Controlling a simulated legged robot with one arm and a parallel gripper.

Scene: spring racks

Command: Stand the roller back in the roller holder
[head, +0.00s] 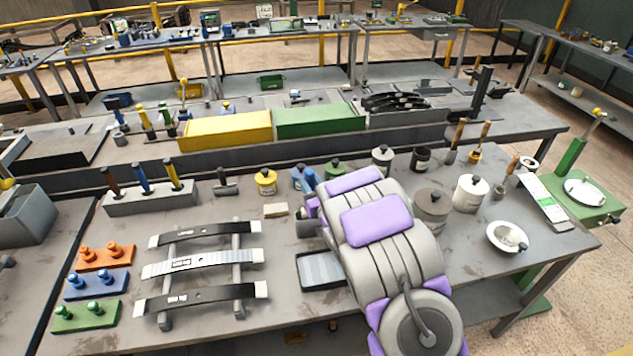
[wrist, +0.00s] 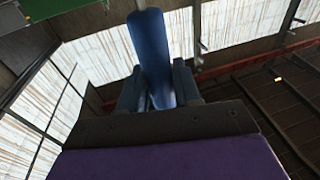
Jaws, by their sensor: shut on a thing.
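My gripper (wrist: 158,88) is seen from behind in the wrist view. A long blue piece with a rounded top stands up between its dark blue side parts; I cannot tell how much of it is jaw. In the head view my purple and grey arm hides most of the gripper and what it holds. I take the held thing to be the roller, but its shape is not clear. I cannot pick out the roller holder for certain. A grey rack (head: 150,203) with brown, blue and yellow handles stands at the left, and small cups with wooden-handled tools (head: 457,136) stand at the back right.
Curved leaf springs (head: 203,264) lie across a stand at the left front. Coloured peg blocks (head: 90,285) are beside them. A shallow tray (head: 320,271) lies left of my arm. Lidded pots (head: 470,193) and a white bowl (head: 507,237) crowd the right.

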